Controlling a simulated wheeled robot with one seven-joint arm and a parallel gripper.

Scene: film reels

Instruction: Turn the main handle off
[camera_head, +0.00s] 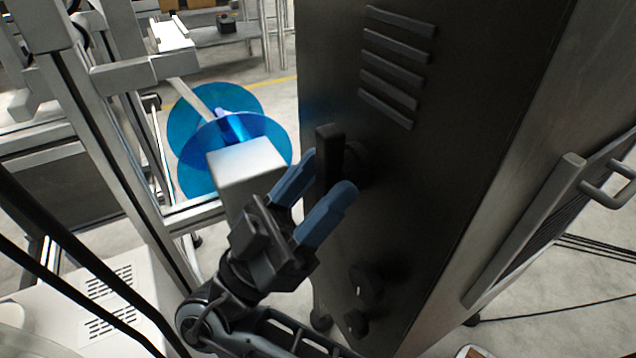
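The main handle (328,158) is a black bar on a round black mount, on the side of the dark cabinet (440,130). It looks roughly upright in the picture. My gripper (325,187) has two blue fingers. They are spread apart, with the lower part of the handle showing between them. I cannot tell whether either finger touches the handle. The lower end of the handle and part of its mount are hidden by the fingers.
Smaller knobs (365,282) sit lower on the same cabinet face, and vents (398,68) above. A blue film reel (215,140) and a metal frame (110,130) stand to the left. A bar handle (525,230) is on the cabinet's right side.

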